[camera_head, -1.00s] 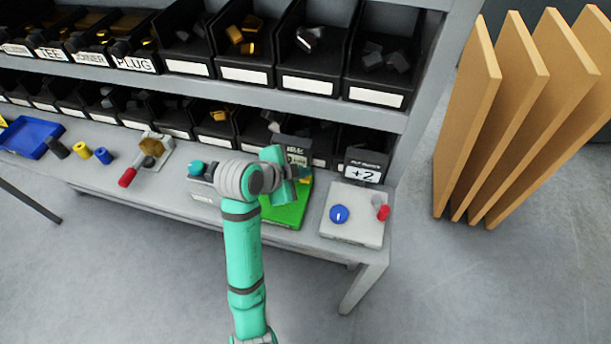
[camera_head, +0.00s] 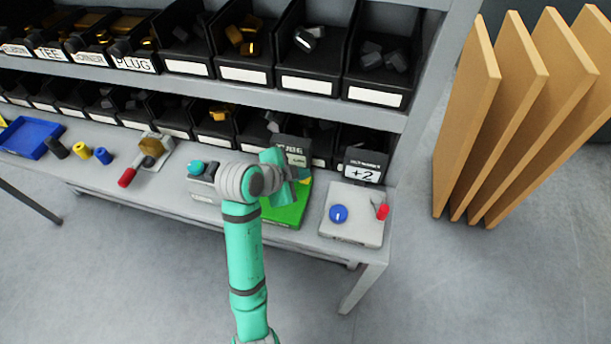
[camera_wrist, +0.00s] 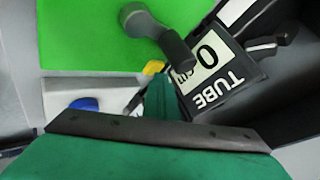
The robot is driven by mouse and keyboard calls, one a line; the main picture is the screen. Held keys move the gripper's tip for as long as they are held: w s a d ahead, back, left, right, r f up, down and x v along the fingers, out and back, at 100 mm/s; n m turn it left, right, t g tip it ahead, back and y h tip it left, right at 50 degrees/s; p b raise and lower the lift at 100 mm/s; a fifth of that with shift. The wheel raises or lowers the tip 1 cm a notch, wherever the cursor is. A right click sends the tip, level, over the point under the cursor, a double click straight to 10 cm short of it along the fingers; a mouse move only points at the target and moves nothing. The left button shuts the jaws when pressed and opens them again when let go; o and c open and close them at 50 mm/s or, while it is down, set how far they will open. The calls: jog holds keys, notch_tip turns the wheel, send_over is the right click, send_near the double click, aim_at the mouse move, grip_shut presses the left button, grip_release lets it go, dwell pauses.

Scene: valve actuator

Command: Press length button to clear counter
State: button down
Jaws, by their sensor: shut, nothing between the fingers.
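My gripper (camera_wrist: 160,88) is shut and empty; in the head view its tip (camera_head: 301,173) is over the back right part of the green mat. A small yellow button-like part (camera_wrist: 153,67) is just beyond the fingertip in the wrist view; it shows beside the tip in the head view (camera_head: 306,181). I cannot tell whether they touch. The counter sign (camera_wrist: 215,70) reads "TUBE" and "0 cm"; it stands behind the mat in the head view (camera_head: 292,147), its lower part covered by my gripper.
The green mat (camera_head: 284,214) carries a grey piece with a dark end (camera_wrist: 150,28). Right of it is a white panel (camera_head: 350,232) with a blue knob (camera_head: 339,213), a red-tipped lever (camera_head: 382,211) and a "+2" sign (camera_head: 363,172). Bins (camera_head: 308,83) line the back.

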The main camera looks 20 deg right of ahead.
jog(key=shift+r, duration=0.1)
jog(key=shift+w+a+r, duration=0.1)
jog(key=shift+r, duration=0.7)
jog(key=shift+r, duration=2.5)
